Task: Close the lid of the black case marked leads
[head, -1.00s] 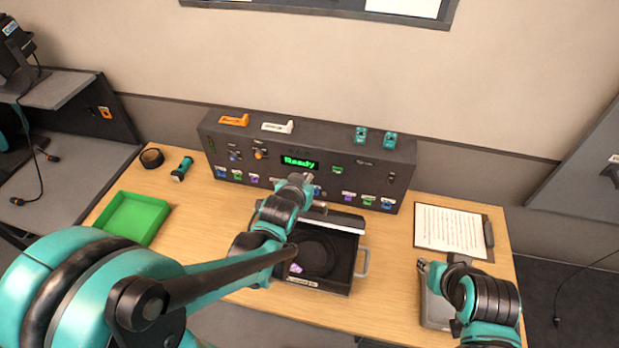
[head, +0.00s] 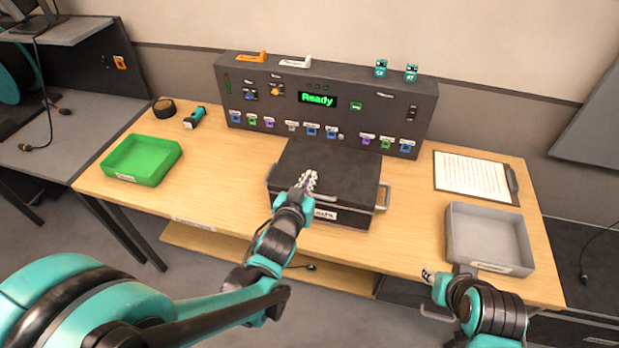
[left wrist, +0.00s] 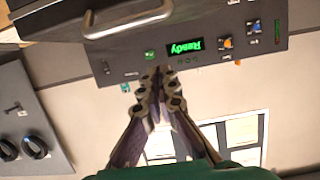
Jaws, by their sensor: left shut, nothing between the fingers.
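The black case (head: 335,160) stands on the table in front of the control panel in the head view. Its lid lies down over the box and the inside is hidden. Its front label (head: 326,214) is partly covered by my left gripper, with only the end of the word readable. My left gripper (head: 308,182) is shut and empty, at the front edge of the lid; whether it touches is unclear. In the left wrist view its fingers (left wrist: 160,92) are together. My right gripper (head: 428,276) is near the table's front edge, away from the case; its fingers are too small to judge.
The control panel (head: 240,92) with a green "Ready" display stands behind the case. A green tray (head: 142,160) is on the left, a grey tray (head: 487,238) and a clipboard (head: 470,177) on the right. The wood between the green tray and case is clear.

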